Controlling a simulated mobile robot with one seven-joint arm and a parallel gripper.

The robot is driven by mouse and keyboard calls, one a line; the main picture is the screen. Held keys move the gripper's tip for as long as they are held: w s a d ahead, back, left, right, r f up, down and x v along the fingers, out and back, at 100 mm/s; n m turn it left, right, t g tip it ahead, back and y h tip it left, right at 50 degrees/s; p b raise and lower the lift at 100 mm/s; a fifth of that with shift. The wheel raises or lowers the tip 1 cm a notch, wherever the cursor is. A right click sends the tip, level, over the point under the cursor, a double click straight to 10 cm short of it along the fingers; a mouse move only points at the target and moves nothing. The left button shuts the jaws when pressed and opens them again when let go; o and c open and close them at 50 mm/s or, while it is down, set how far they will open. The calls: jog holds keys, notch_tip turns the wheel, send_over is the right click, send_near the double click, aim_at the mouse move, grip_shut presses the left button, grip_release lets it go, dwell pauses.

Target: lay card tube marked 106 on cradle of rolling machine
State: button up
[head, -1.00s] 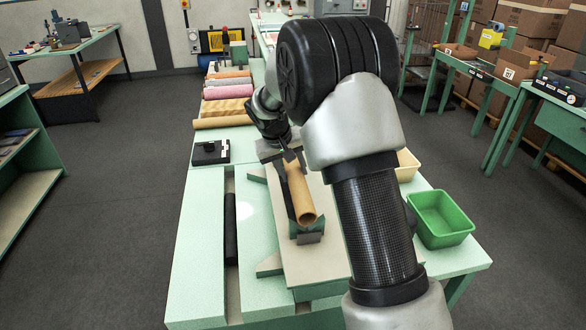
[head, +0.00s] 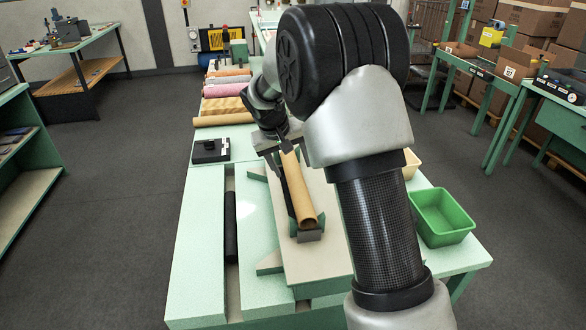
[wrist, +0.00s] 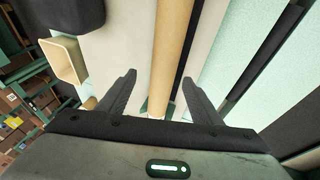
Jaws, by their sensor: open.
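A tan card tube (head: 297,190) lies lengthwise along the rolling machine (head: 298,268), its open near end towards me. Its near end rests at the grey end piece of the cradle (head: 309,236). No number shows on it. My gripper (head: 284,150) is open over the tube's far part. In the wrist view the tube (wrist: 170,45) runs between the two spread fingers of my gripper (wrist: 160,78), with a gap on either side. My arm hides part of the machine's right side.
Rolled materials (head: 226,90) lie in a row at the back of the bench. A black block (head: 210,151) sits at left. A green bin (head: 441,217) and a cream bin (head: 411,164) stand at right. A dark bar (head: 230,228) lies in the left slot.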

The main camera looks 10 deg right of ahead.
jog(key=v, duration=1.4)
jog(key=shift+s+r, duration=0.2)
jog(key=shift+r, duration=0.15)
